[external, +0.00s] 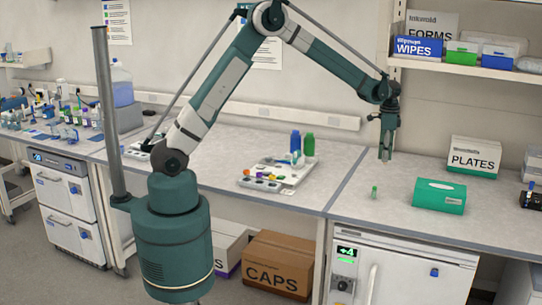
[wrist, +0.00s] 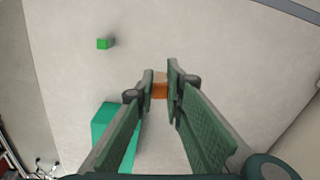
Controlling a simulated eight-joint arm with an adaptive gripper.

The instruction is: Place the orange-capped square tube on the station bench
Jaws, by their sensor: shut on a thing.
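The orange-capped square tube (wrist: 160,90) is between my fingertips in the wrist view. Only its orange cap and a pale part show clearly. My gripper (external: 384,156) is shut on it and points down above the right-hand bench section (external: 390,218). In the external view the held tube is too small to make out. The gripper also fills the lower middle of the wrist view (wrist: 160,88). The grey bench top (wrist: 215,45) lies below it, with a gap that I cannot measure.
A small green-capped tube (external: 374,192) stands on this bench; it also shows in the wrist view (wrist: 103,43). A green box (external: 440,196) is to its right, with a PLATES box (external: 474,157) behind. A white tray (external: 287,183) with coloured items is left. Bare bench surrounds the green-capped tube.

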